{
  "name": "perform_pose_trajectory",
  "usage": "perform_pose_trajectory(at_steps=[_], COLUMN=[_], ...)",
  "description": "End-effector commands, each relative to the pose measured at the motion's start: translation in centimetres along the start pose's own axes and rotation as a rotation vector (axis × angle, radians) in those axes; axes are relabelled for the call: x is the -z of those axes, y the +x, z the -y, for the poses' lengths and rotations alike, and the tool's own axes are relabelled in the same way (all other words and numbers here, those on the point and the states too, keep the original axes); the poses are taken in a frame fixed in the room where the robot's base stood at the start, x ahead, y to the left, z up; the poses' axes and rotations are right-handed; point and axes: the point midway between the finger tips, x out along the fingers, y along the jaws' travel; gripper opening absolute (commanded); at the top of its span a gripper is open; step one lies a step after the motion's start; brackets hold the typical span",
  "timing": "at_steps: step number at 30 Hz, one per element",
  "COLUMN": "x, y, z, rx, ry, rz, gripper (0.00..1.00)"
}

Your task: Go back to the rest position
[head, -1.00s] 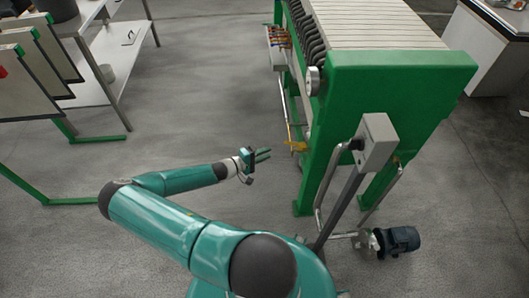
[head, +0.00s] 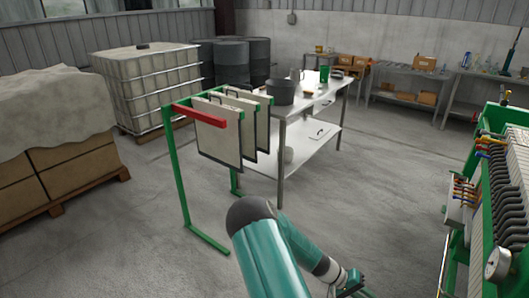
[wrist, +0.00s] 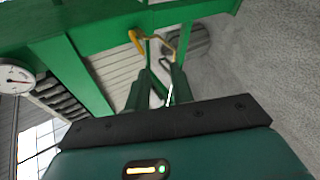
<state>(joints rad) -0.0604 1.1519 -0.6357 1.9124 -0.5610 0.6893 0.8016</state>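My gripper (head: 352,283) is at the bottom of the head view, right of centre, at the end of my bent teal arm. It is held out over the bare floor, left of the green filter press. In the wrist view its two dark green fingers (wrist: 160,78) stand apart with a gap between them. I see nothing held in the gap. A yellow handle (wrist: 137,40) on the green machine shows beyond the fingertips.
The green filter press (head: 505,190) stands at the right edge. A green rack (head: 172,165) with hanging plates stands ahead-left, beside a steel table (head: 322,102). A caged tank (head: 150,85) and covered cartons (head: 80,172) are further left. Floor between rack and press is clear.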

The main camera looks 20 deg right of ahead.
Motion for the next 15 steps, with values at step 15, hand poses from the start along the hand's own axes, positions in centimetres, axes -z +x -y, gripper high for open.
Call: perform_pose_trajectory(at_steps=[15], x=[-3.4], y=[-17.4], z=[-2.1], rx=[0.465], ry=[-0.025], rz=[-0.061], gripper=[0.23])
